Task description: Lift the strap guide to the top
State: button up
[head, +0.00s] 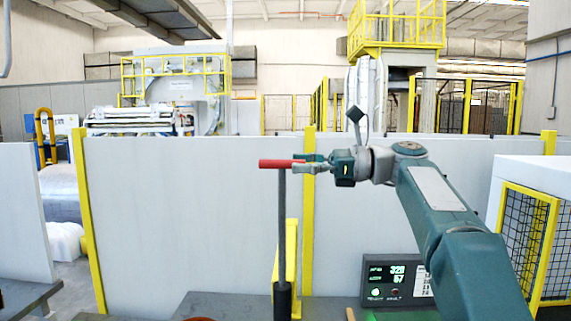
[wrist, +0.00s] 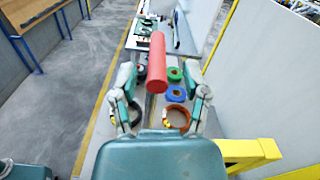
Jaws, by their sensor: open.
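A red bar-shaped handle (head: 275,163) sits crosswise on top of a dark upright post (head: 282,230), which I take to be the strap guide. My gripper (head: 306,163) is open at the right end of the red handle, level with it. In the wrist view the red handle (wrist: 157,62) lies between the two spread fingers of my gripper (wrist: 160,76). Its near end points at the palm, with gaps on both sides. The fingers do not appear to touch it.
A display box (head: 397,280) stands on the bench at lower right. A yellow upright (head: 291,265) is close beside the post. Grey panels (head: 190,215) stand behind. In the wrist view, green (wrist: 174,74), blue (wrist: 176,94) and brownish (wrist: 177,118) rolls lie below the gripper.

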jog(key=d, duration=0.8)
jog(key=shift+d, duration=0.4)
jog(key=shift+s, duration=0.1)
jog(key=s+a+f+n+t+h, duration=0.4)
jog(key=s+f+h, duration=0.6)
jog(key=f, duration=0.4)
jog(key=s+d+f+n+h, duration=0.2)
jog(key=s+f+n, duration=0.2)
jog(key=s+f, duration=0.2)
jog(key=s+d+f+n+h, duration=0.3)
jog(key=s+f, duration=0.3)
jog(key=f, duration=0.2)
jog(key=s+d+f+n+t+h, duration=0.1)
jog(key=s+d+f+n+h, duration=0.2)
jog(key=s+f+n, duration=0.2)
notch_tip(320, 180, down, 2)
jog(key=shift+s+d, duration=0.25)
jog(key=shift+s, duration=0.8)
